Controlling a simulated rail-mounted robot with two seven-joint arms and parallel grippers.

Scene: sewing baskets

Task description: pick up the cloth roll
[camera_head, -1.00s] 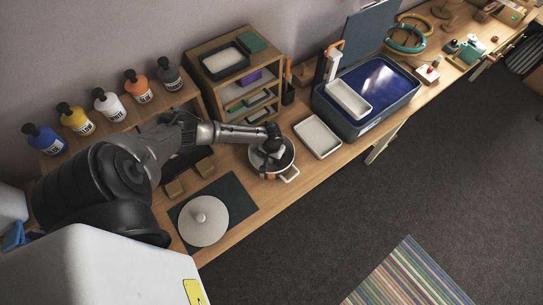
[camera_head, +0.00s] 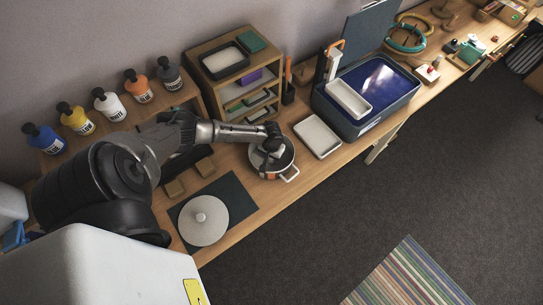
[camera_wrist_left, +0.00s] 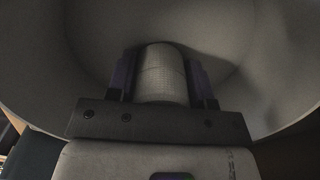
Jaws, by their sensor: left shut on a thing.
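The cloth roll (camera_wrist_left: 162,75) is a pale roll with a fine grid weave, standing between the two fingers of my left gripper (camera_wrist_left: 163,82) in the left wrist view. The fingers are shut on it. The gripper and roll are inside a round pale pot (camera_wrist_left: 85,25), whose inner wall surrounds them. In the head view my left gripper (camera_head: 270,150) reaches down into the pot (camera_head: 287,160) on the wooden bench. The roll is mostly hidden there by the gripper. I cannot tell whether it touches the pot's bottom. My right gripper is not in view.
A round pale lid (camera_head: 203,220) lies on a dark mat (camera_head: 240,194) nearer me. A white tray (camera_head: 318,137) and a blue bin (camera_head: 395,82) stand right of the pot. A shelf (camera_head: 210,80) stands behind, with several bottles (camera_head: 104,101) to its left.

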